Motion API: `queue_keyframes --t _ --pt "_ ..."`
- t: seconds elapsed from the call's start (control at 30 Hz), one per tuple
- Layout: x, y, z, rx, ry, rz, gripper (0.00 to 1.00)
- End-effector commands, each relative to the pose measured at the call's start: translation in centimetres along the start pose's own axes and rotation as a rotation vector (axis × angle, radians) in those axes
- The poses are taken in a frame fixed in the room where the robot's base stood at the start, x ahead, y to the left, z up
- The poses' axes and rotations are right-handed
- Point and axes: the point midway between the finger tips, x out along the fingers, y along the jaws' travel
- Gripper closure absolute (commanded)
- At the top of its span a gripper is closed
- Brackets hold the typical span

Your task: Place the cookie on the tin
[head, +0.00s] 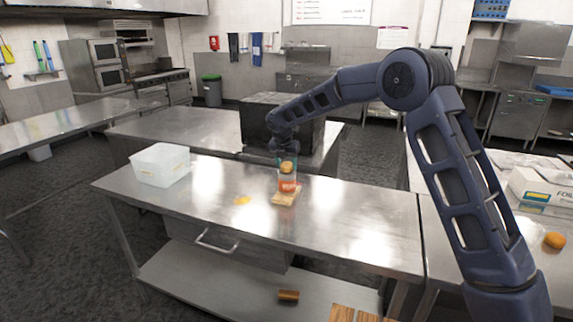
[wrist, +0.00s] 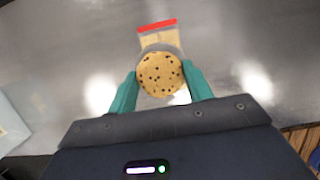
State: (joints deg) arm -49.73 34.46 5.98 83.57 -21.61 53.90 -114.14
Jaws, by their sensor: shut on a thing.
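My gripper (head: 287,171) is above the middle of the steel table, with its teal fingers pointing down. It is shut on the round cookie (head: 287,166). In the wrist view the cookie (wrist: 161,75), tan with dark chips, sits between the two fingertips (wrist: 161,88). A tin-like thing with an orange-red label (head: 288,187) stands upright just below the cookie in the head view. In the wrist view the cookie hides most of it, and only a grey curved edge (wrist: 163,48) shows. I cannot tell whether the cookie touches it.
A tan bag (head: 285,199) lies by the tin; its red strip (wrist: 157,25) shows in the wrist view. A yellow item (head: 242,200) lies to the left. A translucent white box (head: 160,165) stands at the table's left end. The table's right part (head: 365,220) is clear.

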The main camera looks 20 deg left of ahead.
Motion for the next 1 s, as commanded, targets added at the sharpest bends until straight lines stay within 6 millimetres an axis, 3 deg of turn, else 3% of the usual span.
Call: queue_keyframes --t 0.37,0.4,0.5,0.83,1.0 --pt "0.3 0.0 -0.1 0.001 0.0 0.001 0.72" --pt "0.4 0.0 -0.1 0.001 0.0 0.001 0.48" --pt "0.4 0.0 -0.1 0.001 0.0 0.001 0.28" --pt "0.2 0.0 -0.1 0.001 -0.001 0.001 0.28" --pt "-1.5 0.1 0.0 0.001 -0.001 0.003 0.28"
